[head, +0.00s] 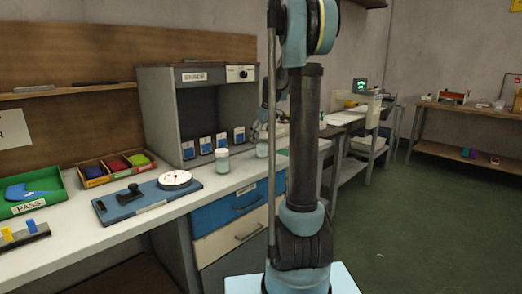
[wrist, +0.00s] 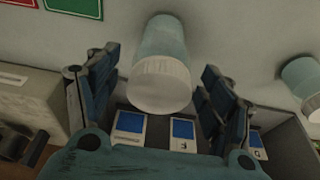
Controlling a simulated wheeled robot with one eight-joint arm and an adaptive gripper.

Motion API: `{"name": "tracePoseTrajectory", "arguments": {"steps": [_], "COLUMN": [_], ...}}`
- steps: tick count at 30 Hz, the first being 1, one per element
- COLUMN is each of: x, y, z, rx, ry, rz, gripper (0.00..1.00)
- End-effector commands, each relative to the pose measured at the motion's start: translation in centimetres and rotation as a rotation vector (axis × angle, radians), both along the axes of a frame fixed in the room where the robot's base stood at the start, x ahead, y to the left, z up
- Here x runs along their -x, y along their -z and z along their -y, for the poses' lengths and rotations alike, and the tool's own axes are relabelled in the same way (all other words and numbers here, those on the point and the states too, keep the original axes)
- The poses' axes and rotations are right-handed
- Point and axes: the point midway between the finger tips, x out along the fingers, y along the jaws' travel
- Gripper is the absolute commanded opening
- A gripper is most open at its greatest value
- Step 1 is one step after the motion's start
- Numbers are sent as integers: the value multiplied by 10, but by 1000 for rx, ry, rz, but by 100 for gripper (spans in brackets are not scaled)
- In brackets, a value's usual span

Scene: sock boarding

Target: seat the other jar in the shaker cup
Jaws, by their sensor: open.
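Two pale blue-green jars with whitish lids stand on the white counter. One jar (head: 222,161) is in front of the grey cabinet; it also shows at the right edge of the wrist view (wrist: 304,78). The second jar (head: 262,149) is right of it, under my gripper (head: 263,128), which is partly hidden by my arm. In the wrist view this jar (wrist: 162,85) lies between the two spread blue fingers of my gripper (wrist: 158,92), with visible gaps on both sides. The gripper is open. I cannot pick out the shaker cup in either view.
The grey SHADE cabinet (head: 195,75) stands behind the jars, with several blue-and-white cards (head: 205,145) inside. A blue board with a round dial (head: 176,180), colour bins (head: 116,166) and a green PASS tray (head: 33,190) are to the left. Another bench (head: 345,118) stands behind my arm.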

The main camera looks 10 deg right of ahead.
Motion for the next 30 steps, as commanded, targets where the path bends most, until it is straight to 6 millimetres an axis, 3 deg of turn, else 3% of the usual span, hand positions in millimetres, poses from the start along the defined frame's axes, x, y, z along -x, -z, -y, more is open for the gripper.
{"name": "tracePoseTrajectory", "arguments": {"steps": [6, 15, 22, 30], "x": [-7, -7, -7, -7], "y": [24, 29, 28, 28], "z": [-4, -5, -5, -5], "rx": [0, 0, 0, 0], "ry": [0, 0, 0, 0], "rz": [0, 0, 0, 0], "gripper": [74, 74, 24, 23]}}
